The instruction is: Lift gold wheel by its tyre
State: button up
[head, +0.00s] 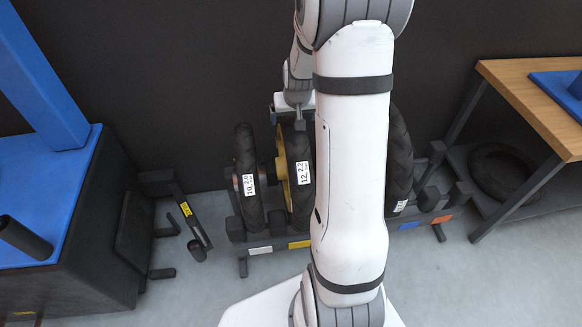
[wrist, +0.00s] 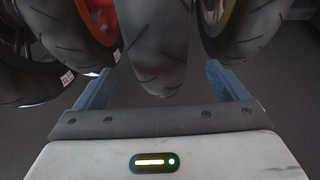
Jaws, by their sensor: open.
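The gold wheel (head: 283,178) stands upright in the rack in the head view. Its black tyre carries a white label reading about 12_2.2, and part of it is hidden by my arm. My gripper (head: 292,115) is over the top of this tyre. In the wrist view my gripper (wrist: 154,72) is open, with one blue finger on each side of a black middle tyre (wrist: 155,45). Neither finger is seen pressing on the rubber.
A narrower wheel (head: 247,185) stands close on the left in the head view. A large tyre (head: 399,165) stands to the right. A red-rimmed wheel (wrist: 100,18) is close on the left in the wrist view. A wooden bench (head: 530,105) stands at right.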

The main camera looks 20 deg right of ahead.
jog(key=x, duration=0.3)
jog(key=b+x, duration=0.1)
jog(key=x, duration=0.3)
jog(key=shift+s+f, duration=0.15)
jog(key=shift+s, duration=0.05)
jog(key=shift+c, duration=0.2)
jog(key=c, duration=1.8)
jog(key=shift+w+r, duration=0.2)
jog(key=shift+r, duration=0.05)
jog(key=shift+c, duration=0.6)
jog(key=shift+r, duration=0.1)
